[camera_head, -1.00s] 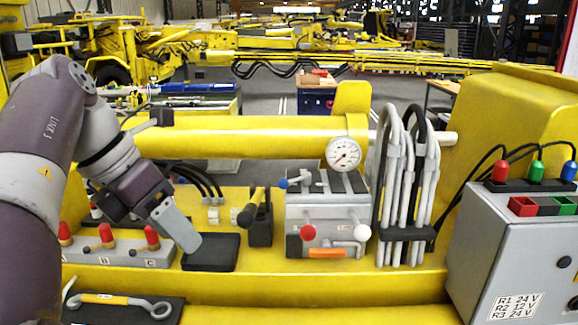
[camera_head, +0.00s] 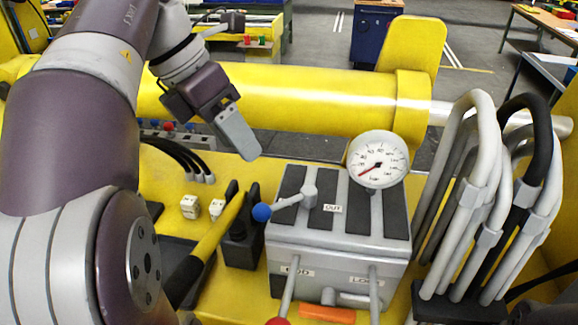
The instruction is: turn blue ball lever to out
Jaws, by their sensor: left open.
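The blue ball (camera_head: 262,212) is on the end of a short grey lever (camera_head: 291,202) on top of a grey valve block (camera_head: 340,245). The lever points left, its pivot near the left of the block top. An "OUT" label (camera_head: 332,208) sits on the block top, right of the pivot. My left gripper (camera_head: 238,140) is open and empty, its flat grey finger pointing down and right. It appears above and behind the ball, in front of the yellow cylinder, apart from the lever. My right gripper is not in view.
A pressure gauge (camera_head: 377,166) stands behind the block. Thick looped hoses (camera_head: 480,190) rise to its right. A yellow-handled tool (camera_head: 219,226) leans at its left beside a black holder (camera_head: 241,240). Other lever rods (camera_head: 287,295) stick out in front. A yellow cylinder (camera_head: 300,98) crosses behind.

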